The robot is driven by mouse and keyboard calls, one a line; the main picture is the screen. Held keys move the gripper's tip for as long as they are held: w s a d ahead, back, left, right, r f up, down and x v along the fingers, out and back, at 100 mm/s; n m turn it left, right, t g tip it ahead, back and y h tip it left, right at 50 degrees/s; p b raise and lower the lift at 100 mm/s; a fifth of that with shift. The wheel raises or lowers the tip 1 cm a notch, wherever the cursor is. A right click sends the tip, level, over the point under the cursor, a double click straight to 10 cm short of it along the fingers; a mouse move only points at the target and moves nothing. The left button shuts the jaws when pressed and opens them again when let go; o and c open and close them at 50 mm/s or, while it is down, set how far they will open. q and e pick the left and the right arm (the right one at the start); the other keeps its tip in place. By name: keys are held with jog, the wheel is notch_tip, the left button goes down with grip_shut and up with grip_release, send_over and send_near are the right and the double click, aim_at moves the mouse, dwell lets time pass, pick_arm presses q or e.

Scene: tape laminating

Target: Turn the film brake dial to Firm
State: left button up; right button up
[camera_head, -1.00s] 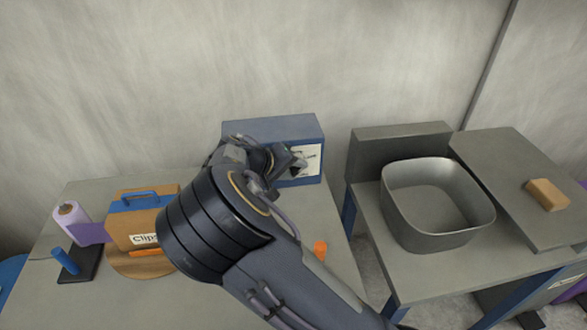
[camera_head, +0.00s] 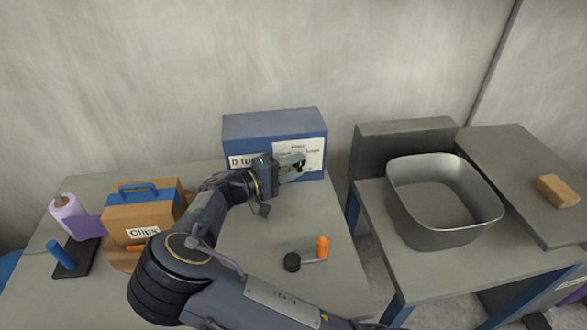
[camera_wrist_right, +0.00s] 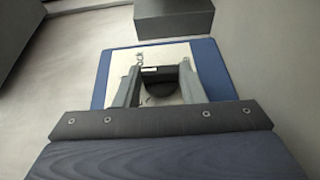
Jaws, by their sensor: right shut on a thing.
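The blue box (camera_head: 268,124) stands at the back of the table and carries a white labelled panel (camera_head: 315,148) on its front. The dark film brake dial (camera_wrist_right: 159,84) sits on that panel in the right wrist view. My right gripper (camera_head: 299,162) is at the panel, and its two fingers close on the dial from either side. In the head view the gripper covers most of the dial, and the lettering around it is too small to read surely. My left gripper is not in view.
A box labelled Clips (camera_head: 142,215) and a purple film roll (camera_head: 68,214) on a stand are at the left. An orange-handled crank (camera_head: 322,247) lies in front of the blue box. A metal bin (camera_head: 440,230) stands on the right table, with a tan block (camera_head: 557,190) beyond.

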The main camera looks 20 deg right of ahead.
dwell(0.3)
jog(key=shift+f, duration=0.1)
jog(key=o, duration=1)
